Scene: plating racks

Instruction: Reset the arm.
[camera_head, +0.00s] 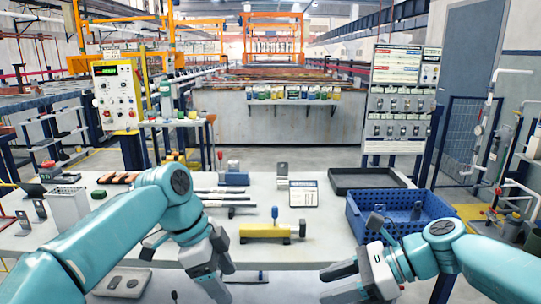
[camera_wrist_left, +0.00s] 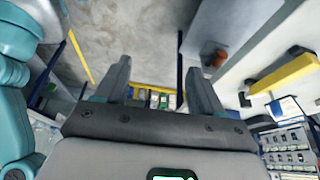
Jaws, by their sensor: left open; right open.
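My left arm comes in from the left, bends over the table (camera_head: 285,262) and ends in my left gripper (camera_head: 185,268) near the table's front edge. In the left wrist view my left gripper (camera_wrist_left: 159,85) is open, with nothing between its two fingers. My right gripper (camera_head: 338,282) is open and empty at the front right, in front of the blue crate (camera_head: 350,222). My right forearm hides part of the crate's front.
A yellow fixture (camera_head: 262,231) stands mid-table. A black tray (camera_head: 345,188) lies behind the crate. A white bin (camera_head: 68,206) and small metal plates stand at the left. A control panel (camera_head: 117,95) rises behind. Some bare tabletop lies between the grippers.

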